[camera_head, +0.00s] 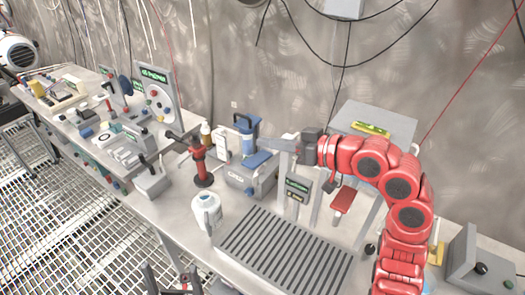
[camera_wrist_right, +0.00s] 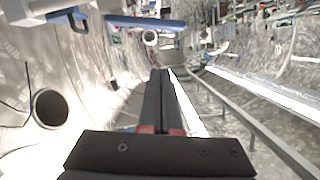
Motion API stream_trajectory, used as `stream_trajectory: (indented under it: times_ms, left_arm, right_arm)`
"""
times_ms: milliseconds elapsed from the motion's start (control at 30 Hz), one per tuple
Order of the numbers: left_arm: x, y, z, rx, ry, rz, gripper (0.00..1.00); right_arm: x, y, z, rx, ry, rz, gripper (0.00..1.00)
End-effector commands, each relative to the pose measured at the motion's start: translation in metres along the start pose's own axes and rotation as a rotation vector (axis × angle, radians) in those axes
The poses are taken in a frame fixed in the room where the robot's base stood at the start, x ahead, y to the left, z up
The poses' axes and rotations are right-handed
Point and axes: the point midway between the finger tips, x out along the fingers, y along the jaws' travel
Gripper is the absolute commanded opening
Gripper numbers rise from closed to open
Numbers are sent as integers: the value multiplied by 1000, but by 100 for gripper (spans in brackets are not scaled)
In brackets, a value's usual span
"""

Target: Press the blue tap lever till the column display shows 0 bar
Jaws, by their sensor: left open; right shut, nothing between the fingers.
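A blue flat lever (camera_head: 257,159) sits on top of a grey box-like unit (camera_head: 245,184) in the middle of the bench. A grey column (camera_head: 303,216) to its right carries a small dark display (camera_head: 297,188) with green characters too small to read. My right gripper (camera_head: 270,141) is shut and empty, pointing left, close above the blue lever; I cannot tell if they touch. Its shut fingers show in the right wrist view (camera_wrist_right: 160,75), with a blue bar (camera_wrist_right: 145,22) beyond and above them. My left gripper (camera_head: 172,280) is open at the bottom edge, partly cut off.
A slatted grey tray (camera_head: 285,250) lies in front of the column. A red lever (camera_head: 343,200) is to its right, beneath my right arm. A white jug (camera_head: 206,212) and a red post (camera_head: 202,165) stand left of the grey unit. Instruments crowd the bench's left end.

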Motion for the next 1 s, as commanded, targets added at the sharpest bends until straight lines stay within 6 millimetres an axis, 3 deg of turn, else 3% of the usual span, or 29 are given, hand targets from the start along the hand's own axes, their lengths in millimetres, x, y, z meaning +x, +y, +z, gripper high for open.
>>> stream_trajectory:
  times_ms: [67,200,400,800,1000]
  left_arm:
    - [9,0,-2,0,0,0,93]
    - [15,-1,-3,0,0,0,93]
    - [20,-1,-3,0,0,0,93]
    - [20,-1,-3,0,0,0,93]
    - [-4,0,1,0,0,0,93]
  right_arm:
    - [17,-3,-3,1,-2,-5,0]
    - [18,-1,19,3,-3,1,0]
    - [22,0,35,0,-1,1,0]
    - [23,0,39,-1,1,2,0]
    - [26,4,48,-60,5,14,0]
